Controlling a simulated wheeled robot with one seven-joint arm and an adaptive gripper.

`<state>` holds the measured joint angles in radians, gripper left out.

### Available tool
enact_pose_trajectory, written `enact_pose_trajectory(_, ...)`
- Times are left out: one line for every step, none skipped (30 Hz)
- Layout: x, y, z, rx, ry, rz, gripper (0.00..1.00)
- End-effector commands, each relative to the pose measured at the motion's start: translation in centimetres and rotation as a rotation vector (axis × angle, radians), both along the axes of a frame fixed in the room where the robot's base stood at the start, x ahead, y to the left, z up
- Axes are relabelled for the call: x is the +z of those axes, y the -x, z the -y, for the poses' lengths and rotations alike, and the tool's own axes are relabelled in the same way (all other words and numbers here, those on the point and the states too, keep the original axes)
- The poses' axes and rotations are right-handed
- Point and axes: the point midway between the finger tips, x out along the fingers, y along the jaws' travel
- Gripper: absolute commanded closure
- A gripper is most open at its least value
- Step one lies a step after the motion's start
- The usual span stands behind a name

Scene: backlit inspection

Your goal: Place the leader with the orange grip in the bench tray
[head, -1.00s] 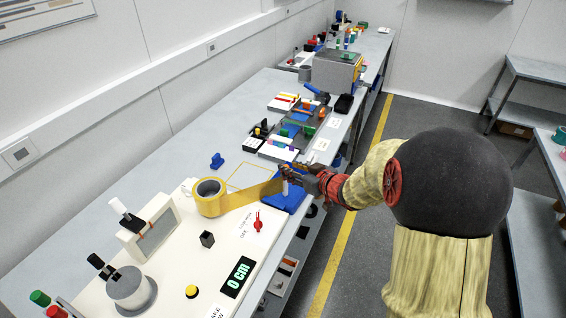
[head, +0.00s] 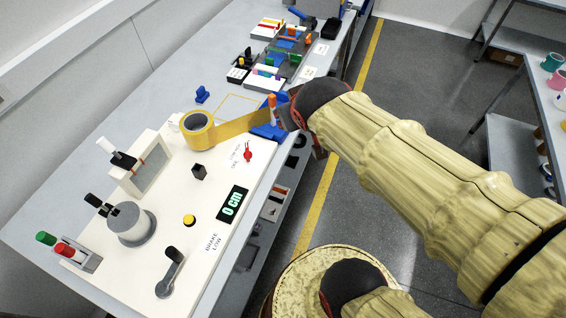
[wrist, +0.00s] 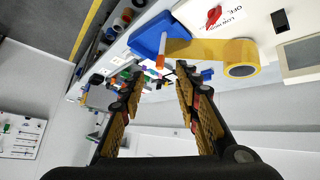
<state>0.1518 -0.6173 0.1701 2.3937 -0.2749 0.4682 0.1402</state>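A slim white upright piece with an orange grip (head: 272,101) stands at the blue holder (head: 266,133) on the bench's right edge. In the wrist view the orange grip (wrist: 160,61) points toward me, just beyond and between my fingertips, apart from them. A yellow band runs from the yellow roll (head: 197,131) to the blue holder. My gripper (wrist: 156,76) is open and empty; in the head view my arm mostly hides it. A dark tray (head: 293,66) with coloured pieces lies farther back on the bench; I cannot tell whether it is the bench tray.
The white console (head: 160,225) with spool, knobs, lever and a display reading 0 cm fills the near bench. A small blue piece (head: 202,94) and a yellow outlined square (head: 236,106) lie behind it. Shelves with cups (head: 552,62) stand right, across an open floor aisle.

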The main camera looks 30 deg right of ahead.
Motion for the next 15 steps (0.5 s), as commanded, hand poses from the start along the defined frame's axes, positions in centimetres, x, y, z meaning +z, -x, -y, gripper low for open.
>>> enact_pose_trajectory(0.2,2.3,-2.0,0.021,-0.033,-0.036,0.68)
enact_pose_trajectory(0.1,3.6,-3.1,0.032,-0.055,-0.064,0.68)
enact_pose_trajectory(0.0,5.3,-4.5,0.051,-0.081,-0.099,0.68)
enact_pose_trajectory(-0.1,6.5,-5.4,0.063,-0.100,-0.124,0.68)
enact_pose_trajectory(-0.2,7.6,-6.2,0.078,-0.117,-0.146,0.68)
enact_pose_trajectory(-0.3,8.8,-7.1,0.095,-0.137,-0.171,0.68)
enact_pose_trajectory(-0.4,9.5,-7.7,0.107,-0.148,-0.186,0.68)
enact_pose_trajectory(-0.5,10.2,-8.2,0.117,-0.158,-0.200,0.68)
enact_pose_trajectory(-0.5,10.8,-8.7,0.125,-0.169,-0.213,0.68)
enact_pose_trajectory(-0.6,11.2,-8.9,0.131,-0.175,-0.220,0.68)
enact_pose_trajectory(-0.6,11.4,-9.1,0.135,-0.178,-0.226,0.68)
enact_pose_trajectory(-0.7,11.6,-9.2,0.137,-0.180,-0.231,0.68)
enact_pose_trajectory(-0.7,11.6,-9.3,0.138,-0.182,-0.232,0.68)
enact_pose_trajectory(-0.7,11.6,-9.3,0.138,-0.182,-0.233,0.68)
enact_pose_trajectory(-0.7,11.6,-9.2,0.138,-0.181,-0.232,0.68)
